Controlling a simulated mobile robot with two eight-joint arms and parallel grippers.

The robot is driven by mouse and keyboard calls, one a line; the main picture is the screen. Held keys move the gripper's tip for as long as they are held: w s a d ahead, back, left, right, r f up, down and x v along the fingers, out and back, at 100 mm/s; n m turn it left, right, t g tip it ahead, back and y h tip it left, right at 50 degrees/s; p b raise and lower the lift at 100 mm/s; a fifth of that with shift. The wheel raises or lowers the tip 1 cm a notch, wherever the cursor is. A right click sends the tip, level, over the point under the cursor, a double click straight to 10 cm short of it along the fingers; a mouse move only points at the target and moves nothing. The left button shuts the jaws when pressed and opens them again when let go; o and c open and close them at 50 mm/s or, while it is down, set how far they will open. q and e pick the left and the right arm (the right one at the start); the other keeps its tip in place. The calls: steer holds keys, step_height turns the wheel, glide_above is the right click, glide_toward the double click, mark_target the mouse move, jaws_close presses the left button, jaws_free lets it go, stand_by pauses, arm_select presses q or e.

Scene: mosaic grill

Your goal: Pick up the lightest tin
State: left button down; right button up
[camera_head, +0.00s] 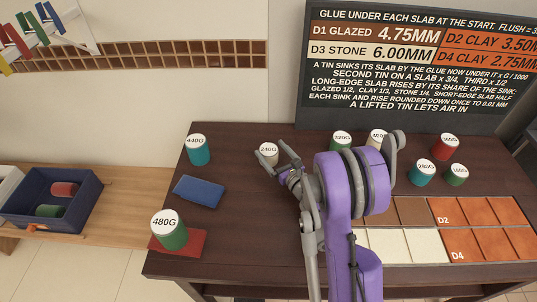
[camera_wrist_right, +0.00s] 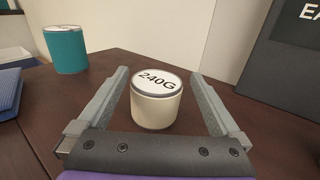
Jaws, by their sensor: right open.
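In the right wrist view, this tin (camera_wrist_right: 156,112) stands between the two open fingers of the right gripper (camera_wrist_right: 159,74), with gaps on both sides. No grip on it shows. The teal 440G tin (camera_head: 198,154) stands further left, and it also shows in the right wrist view (camera_wrist_right: 66,52). A teal 280G tin (camera_head: 421,176) stands at the right. My left gripper is not in view.
Green (camera_head: 341,141), cream (camera_head: 377,138) and red (camera_head: 445,150) tins stand at the back, partly behind my arm. Another green tin (camera_head: 456,178) is at the right. A black board (camera_head: 420,70) stands behind.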

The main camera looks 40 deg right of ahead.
mark_target(264, 144)
steer(key=w, duration=0.5)
steer(key=shift+d+f+p, duration=0.1)
steer(key=shift+f+p, duration=0.2)
steer(key=shift+s, duration=0.15)
steer(key=c, duration=1.4)
